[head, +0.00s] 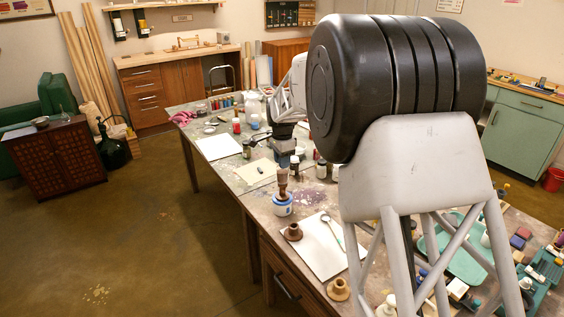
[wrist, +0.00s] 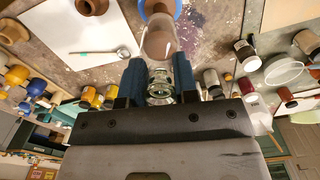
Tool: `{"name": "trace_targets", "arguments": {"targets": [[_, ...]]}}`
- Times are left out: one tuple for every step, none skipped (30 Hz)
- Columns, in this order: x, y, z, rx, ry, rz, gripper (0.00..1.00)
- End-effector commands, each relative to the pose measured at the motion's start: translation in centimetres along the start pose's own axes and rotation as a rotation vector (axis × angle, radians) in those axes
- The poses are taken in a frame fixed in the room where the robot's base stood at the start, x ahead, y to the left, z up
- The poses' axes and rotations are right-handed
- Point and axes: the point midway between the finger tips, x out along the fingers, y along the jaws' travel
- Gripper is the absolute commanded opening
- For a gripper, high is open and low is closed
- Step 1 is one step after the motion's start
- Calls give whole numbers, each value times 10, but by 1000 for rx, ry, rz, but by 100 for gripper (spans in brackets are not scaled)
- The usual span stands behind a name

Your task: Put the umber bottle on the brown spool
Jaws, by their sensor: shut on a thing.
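My gripper (wrist: 160,88) is shut on the neck of a clear glass bottle with brown contents, the umber bottle (wrist: 159,46). In the head view the umber bottle (head: 282,178) hangs upright below my gripper (head: 284,160). A dark brown spool (head: 292,232) stands on the white sheet, nearer the camera than the bottle; in the wrist view the brown spool (wrist: 91,6) is at the top edge, left of the bottle. A lighter tan spool (head: 339,289) stands nearer the table's front edge and also shows in the wrist view (wrist: 12,31). Both spools are empty.
A spoon (head: 331,228) lies on the white sheet (head: 318,252). Several dark-capped bottles (head: 321,168) stand right of my gripper. A green tray (head: 462,250) is at the right.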

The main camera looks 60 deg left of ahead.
Motion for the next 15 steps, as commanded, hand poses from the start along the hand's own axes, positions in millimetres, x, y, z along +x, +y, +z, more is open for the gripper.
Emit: {"name": "trace_targets", "arguments": {"targets": [[2, 0, 0, 0, 0, -1, 0], [4, 0, 0, 0, 0, -1, 0], [4, 0, 0, 0, 0, -2, 0], [5, 0, 0, 0, 0, -2, 0], [5, 0, 0, 0, 1, -2, 0], [5, 0, 0, 0, 0, -2, 0], [5, 0, 0, 0, 1, -2, 0], [5, 0, 0, 0, 0, -2, 0], [5, 0, 0, 0, 0, -2, 0], [5, 0, 0, 0, 0, -1, 0], [5, 0, 0, 0, 0, -1, 0], [5, 0, 0, 0, 0, -1, 0], [6, 0, 0, 0, 0, -1, 0], [6, 0, 0, 0, 0, -1, 0], [7, 0, 0, 0, 0, -1, 0]]}}
